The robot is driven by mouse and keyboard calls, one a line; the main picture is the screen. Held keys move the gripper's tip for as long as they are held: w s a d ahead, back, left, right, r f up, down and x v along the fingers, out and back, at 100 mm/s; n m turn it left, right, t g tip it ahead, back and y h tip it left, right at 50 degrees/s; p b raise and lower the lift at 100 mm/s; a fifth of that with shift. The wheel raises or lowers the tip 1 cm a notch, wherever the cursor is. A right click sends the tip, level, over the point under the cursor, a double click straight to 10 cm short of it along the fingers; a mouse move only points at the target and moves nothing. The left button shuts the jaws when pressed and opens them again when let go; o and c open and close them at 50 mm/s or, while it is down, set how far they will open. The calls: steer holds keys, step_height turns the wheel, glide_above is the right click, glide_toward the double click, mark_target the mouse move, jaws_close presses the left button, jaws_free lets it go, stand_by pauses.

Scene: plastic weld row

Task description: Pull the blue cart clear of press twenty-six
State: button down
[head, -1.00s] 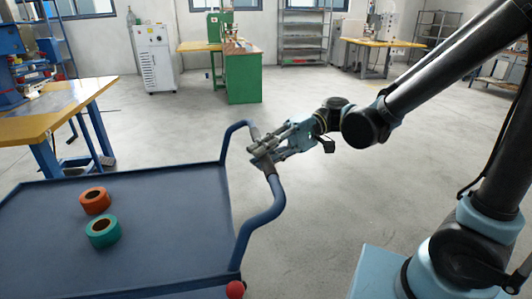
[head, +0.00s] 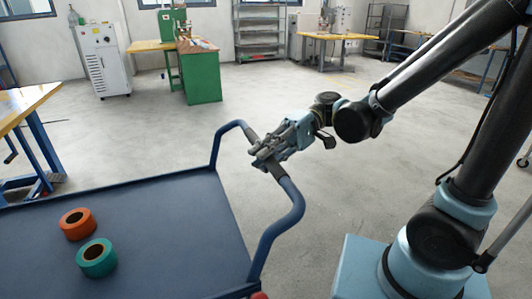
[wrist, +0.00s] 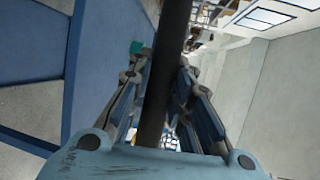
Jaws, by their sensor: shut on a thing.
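The blue cart (head: 165,225) fills the lower left of the head view, with its tubular push handle (head: 284,228) at its right end. My gripper (head: 262,152) is shut around the dark grip of the handle, near its upper middle. In the wrist view, the dark bar of the handle (wrist: 165,90) runs between the two fingers, and the blue cart deck (wrist: 35,45) lies to the left. An orange tape roll (head: 77,223) and a teal tape roll (head: 97,257) lie on the cart deck. I cannot tell which machine is press twenty-six.
A yellow-topped table with blue legs (head: 30,105) stands at the left, apart from the cart's visible edge. A green cabinet (head: 200,75), a white wheeled unit (head: 104,62) and shelving (head: 262,30) stand at the back. The grey floor behind the handle is open.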

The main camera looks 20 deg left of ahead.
steer(key=shift+d+f, duration=0.1)
steer(key=c, duration=1.4)
jaws_free()
steer(key=shift+c, duration=0.2)
steer(key=v, duration=1.2)
steer(key=shift+w, duration=0.1)
